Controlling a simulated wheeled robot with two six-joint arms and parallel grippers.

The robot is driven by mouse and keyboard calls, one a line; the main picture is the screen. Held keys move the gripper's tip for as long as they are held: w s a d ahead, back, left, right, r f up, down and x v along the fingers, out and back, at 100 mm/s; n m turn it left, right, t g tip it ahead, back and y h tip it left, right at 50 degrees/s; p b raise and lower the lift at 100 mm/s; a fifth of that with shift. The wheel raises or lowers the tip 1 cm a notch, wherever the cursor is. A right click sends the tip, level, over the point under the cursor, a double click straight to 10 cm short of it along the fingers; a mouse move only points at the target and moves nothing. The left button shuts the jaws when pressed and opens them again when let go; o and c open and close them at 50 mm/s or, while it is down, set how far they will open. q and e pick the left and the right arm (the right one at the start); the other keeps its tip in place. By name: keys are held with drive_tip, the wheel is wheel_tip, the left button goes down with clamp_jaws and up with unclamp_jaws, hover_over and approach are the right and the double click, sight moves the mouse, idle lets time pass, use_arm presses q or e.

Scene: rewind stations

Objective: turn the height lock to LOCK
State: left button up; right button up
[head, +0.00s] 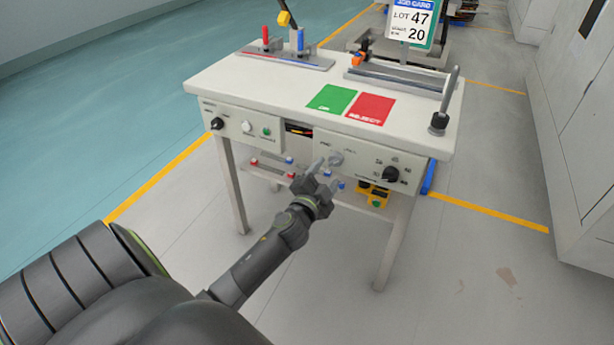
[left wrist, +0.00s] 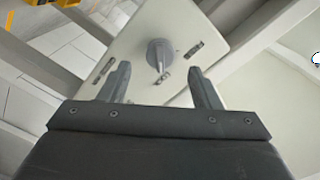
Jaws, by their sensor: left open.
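The grey round knob (head: 336,158) sits on the right front panel of the workbench, with small labels too blurred to read surely above it. My left gripper (head: 326,175) is open just in front of and below the knob. In the left wrist view the left gripper (left wrist: 160,75) has its fingers apart on either side of the knob, not closed on it. My right gripper is out of view.
A black knob (head: 390,174) is on the same panel to the right. The left panel (head: 238,122) carries another black knob and buttons. A lever (head: 445,105) stands at the bench's right corner. Green and red mats (head: 368,109) lie on top. A lower shelf holds small parts.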

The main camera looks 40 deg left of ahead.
use_arm(q)
drive_tip(key=v, duration=1.2)
drive_tip(key=shift+s+d, duration=0.2)
drive_tip(key=shift+s, duration=0.15)
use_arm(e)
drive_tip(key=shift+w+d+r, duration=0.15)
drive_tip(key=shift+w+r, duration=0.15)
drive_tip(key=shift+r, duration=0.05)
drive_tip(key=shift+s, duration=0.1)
